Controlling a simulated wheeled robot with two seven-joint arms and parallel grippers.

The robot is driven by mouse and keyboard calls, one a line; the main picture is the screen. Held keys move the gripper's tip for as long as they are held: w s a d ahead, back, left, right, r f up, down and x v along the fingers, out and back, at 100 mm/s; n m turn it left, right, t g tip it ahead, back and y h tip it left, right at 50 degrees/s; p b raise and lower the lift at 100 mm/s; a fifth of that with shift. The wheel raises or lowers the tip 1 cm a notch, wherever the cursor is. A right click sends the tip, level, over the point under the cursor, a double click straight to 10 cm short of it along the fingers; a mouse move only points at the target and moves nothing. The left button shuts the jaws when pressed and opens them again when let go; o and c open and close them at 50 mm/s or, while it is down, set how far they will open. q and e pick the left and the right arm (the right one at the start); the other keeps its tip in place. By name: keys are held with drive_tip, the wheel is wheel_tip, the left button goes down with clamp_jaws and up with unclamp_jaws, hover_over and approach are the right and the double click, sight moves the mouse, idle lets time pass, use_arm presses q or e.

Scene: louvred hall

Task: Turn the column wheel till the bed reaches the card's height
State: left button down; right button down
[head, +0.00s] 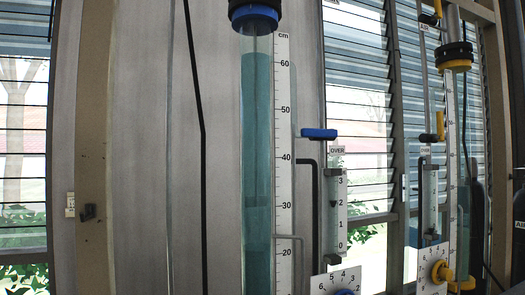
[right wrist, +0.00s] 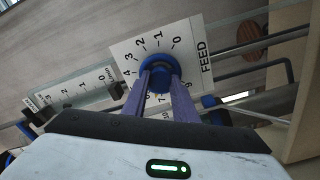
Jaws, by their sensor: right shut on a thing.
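A tall clear column (head: 257,140) with a black and blue cap stands in the head view, filled with teal up to just above 60 on its cm scale (head: 283,130). A darker teal zone seems to begin low in it, near 32; its edge is faint. Below right, a white dial plate (head: 343,278) carries a blue wheel (head: 345,292), mostly cut off by the frame. In the right wrist view, my right gripper (right wrist: 158,76) is shut on the blue wheel (right wrist: 158,60) of the plate marked FEED (right wrist: 207,62). My left gripper is not in view. I cannot make out a height card.
A small gauge tube marked OVER (head: 337,195) stands right of the column. Pipes run close around the wheel in the right wrist view. Louvred windows (head: 357,90) lie behind.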

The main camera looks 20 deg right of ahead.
drive_tip(key=shift+w+d+r, duration=0.2)
drive_tip(key=shift+d+r, duration=0.15)
drive_tip(key=shift+r, duration=0.4)
drive_tip(key=c, duration=1.5)
unclamp_jaws()
drive_tip(key=shift+o, duration=0.3)
drive_tip(key=shift+s+a+f, duration=0.15)
drive_tip(key=shift+s+f, duration=0.1)
drive_tip(key=shift+f, duration=0.15)
drive_tip(key=shift+o, duration=0.4)
drive_tip(key=shift+s+f, duration=0.45)
drive_tip(key=shift+s, duration=0.1)
drive_tip(key=shift+s+d, duration=0.2)
drive_tip(key=shift+s, duration=1.75)
drive_tip(key=s, duration=0.7)
drive_tip(key=shift+s+d, duration=0.25)
drive_tip(key=shift+d, duration=0.05)
